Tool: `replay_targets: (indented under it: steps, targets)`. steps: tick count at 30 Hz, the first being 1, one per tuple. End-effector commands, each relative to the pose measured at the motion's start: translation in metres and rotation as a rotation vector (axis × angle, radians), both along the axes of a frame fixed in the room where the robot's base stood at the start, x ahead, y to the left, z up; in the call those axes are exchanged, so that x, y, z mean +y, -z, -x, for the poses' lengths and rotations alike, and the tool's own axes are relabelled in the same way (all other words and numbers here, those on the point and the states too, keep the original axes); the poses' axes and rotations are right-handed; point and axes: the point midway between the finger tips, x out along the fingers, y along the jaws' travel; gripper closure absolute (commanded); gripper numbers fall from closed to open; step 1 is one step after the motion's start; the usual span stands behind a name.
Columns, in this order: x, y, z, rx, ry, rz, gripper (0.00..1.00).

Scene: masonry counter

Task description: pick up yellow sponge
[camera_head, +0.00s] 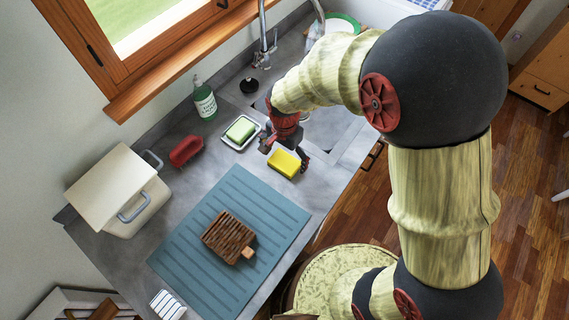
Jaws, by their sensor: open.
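The yellow sponge (284,163) lies on the grey counter, just past the upper right edge of the blue mat. My gripper (285,150) is open above the sponge, with its dark fingers pointing down. One finger shows near the sponge's left end and one near its right end. The sponge shows no lift from the counter. I cannot tell whether the fingers touch it.
A green sponge on a white dish (241,132) sits left of my gripper. Nearby are a red object (186,151), a green bottle (205,101) and a lidded bin (118,190). A wooden slatted block (228,236) rests on the blue mat (185,262).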

Motion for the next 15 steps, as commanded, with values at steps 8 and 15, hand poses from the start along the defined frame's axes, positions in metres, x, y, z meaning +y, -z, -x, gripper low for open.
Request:
replay_targets:
  steps: [8,15]
  targets:
    - [0.000,0.021,-0.001,-0.002,0.000,-0.001,0.07]
    - [0.000,0.021,-0.001,-0.001,-0.001,0.000,0.14]
